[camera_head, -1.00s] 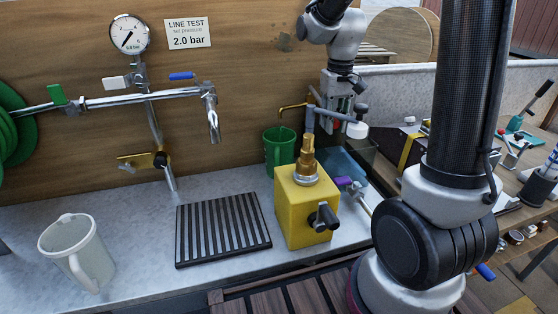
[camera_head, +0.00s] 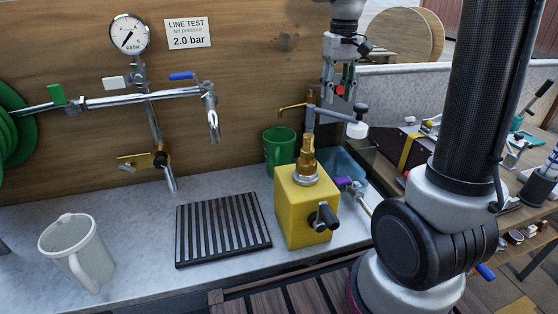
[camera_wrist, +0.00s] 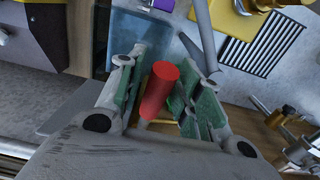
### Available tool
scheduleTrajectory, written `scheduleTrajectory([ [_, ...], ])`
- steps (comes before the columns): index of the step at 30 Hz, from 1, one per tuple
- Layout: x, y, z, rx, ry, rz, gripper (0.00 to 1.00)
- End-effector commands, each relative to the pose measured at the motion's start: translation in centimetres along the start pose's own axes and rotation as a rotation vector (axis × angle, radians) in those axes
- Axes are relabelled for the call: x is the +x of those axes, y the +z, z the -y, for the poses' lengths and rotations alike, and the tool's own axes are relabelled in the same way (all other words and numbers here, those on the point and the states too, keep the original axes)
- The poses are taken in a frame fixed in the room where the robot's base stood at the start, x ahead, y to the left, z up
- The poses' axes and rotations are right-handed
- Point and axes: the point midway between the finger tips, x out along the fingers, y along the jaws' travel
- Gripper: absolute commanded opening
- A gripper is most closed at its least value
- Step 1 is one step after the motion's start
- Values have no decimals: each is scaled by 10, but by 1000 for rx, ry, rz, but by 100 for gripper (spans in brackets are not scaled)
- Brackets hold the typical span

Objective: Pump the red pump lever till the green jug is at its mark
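The red pump lever (camera_head: 340,90) shows as a short red handle, up behind the yellow box in the head view. In the wrist view the red handle (camera_wrist: 159,91) lies between the two green-padded fingers. The green jug (camera_head: 272,151) stands upright on the counter behind the yellow box, under a thin brass spout (camera_head: 291,107). Its water level and mark are not visible. The blue tank (camera_head: 347,166) is beside it and also shows in the wrist view (camera_wrist: 135,41).
A yellow box (camera_head: 302,215) with a brass fitting and black knob stands in front of the jug. A grey bar with a white knob (camera_head: 357,130) stands close to my gripper. A black grate (camera_head: 222,229) and a white jug (camera_head: 75,250) are to the left.

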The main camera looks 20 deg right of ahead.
Motion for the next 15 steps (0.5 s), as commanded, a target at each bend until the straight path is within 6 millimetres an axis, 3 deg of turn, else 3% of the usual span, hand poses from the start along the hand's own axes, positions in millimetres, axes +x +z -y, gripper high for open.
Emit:
scheduleTrajectory([
  [9,0,1,0,0,0,2,44],
  [15,-16,0,0,0,0,1,44],
])
